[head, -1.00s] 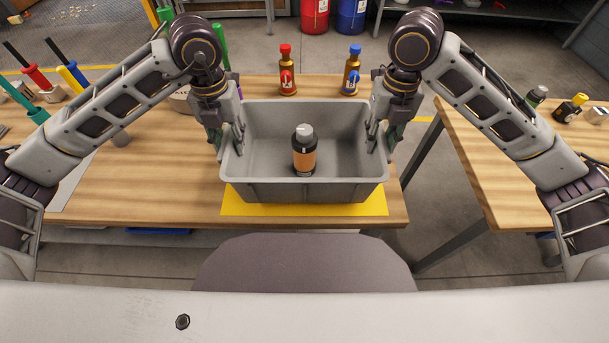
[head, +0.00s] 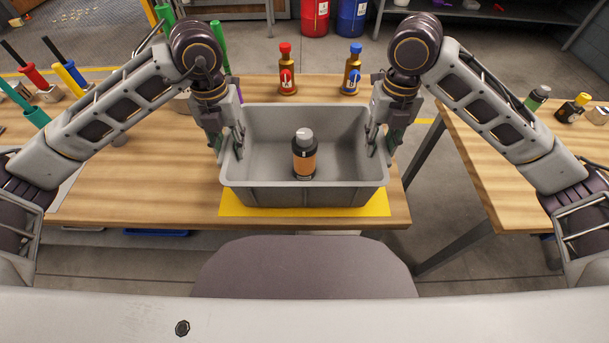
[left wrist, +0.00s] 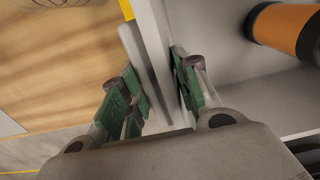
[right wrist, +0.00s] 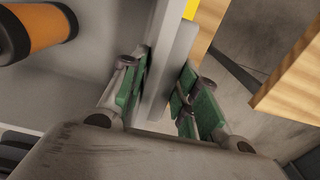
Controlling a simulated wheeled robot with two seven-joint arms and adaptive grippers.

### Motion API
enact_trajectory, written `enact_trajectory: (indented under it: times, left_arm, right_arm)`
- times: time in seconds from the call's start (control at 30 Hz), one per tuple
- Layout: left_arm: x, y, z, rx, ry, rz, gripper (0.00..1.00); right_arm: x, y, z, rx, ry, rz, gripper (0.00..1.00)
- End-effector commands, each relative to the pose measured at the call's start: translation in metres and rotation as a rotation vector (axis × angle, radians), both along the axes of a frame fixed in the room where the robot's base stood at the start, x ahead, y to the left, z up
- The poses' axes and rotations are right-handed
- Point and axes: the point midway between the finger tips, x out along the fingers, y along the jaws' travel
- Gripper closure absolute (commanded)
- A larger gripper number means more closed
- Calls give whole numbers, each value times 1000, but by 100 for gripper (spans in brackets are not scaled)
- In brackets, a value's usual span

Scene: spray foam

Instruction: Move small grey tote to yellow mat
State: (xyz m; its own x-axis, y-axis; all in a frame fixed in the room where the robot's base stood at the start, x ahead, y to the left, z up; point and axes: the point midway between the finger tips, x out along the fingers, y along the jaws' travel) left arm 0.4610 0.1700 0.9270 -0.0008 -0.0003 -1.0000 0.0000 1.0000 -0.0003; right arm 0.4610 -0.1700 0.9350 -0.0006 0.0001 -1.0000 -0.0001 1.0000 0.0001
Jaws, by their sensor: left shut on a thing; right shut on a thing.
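The small grey tote (head: 304,195) is upright over the yellow mat (head: 304,212), whose front strip and corners show below it. I cannot tell whether its base touches the mat. A dark bottle with an orange label and grey cap (head: 304,162) stands inside; it also shows in the left wrist view (left wrist: 285,27) and the right wrist view (right wrist: 40,28). My left gripper (head: 232,150) is shut on the tote's left wall, with green pads on both sides of the rim. My right gripper (head: 377,148) is shut on the right wall likewise.
The tote is on the wooden table (head: 130,185), near its front edge. Behind it stand a red-capped bottle (head: 287,72) and a blue-capped bottle (head: 351,72). A second table (head: 500,170) is at right across a gap. The table left of the tote is mostly clear.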

Motion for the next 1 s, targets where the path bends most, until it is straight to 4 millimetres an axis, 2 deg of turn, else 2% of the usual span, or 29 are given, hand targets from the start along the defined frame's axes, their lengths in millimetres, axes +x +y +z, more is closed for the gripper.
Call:
enact_trajectory:
  times: [0.7, 0.73, 0.87, 1.0]
  left_arm:
    - [0, 2, -14, 4, 0, 2, 100]
    - [0, 2, -13, 5, 1, 2, 65]
    - [0, 1, -13, 3, 1, 2, 48]
    - [0, 1, -13, 2, 0, 1, 47]
  right_arm:
    - [1, -1, -13, -3, -1, -3, 100]
    - [0, -1, -13, -4, 0, -3, 65]
    - [0, -1, -13, -3, 0, -2, 49]
    - [0, -1, -13, -2, 0, -1, 48]
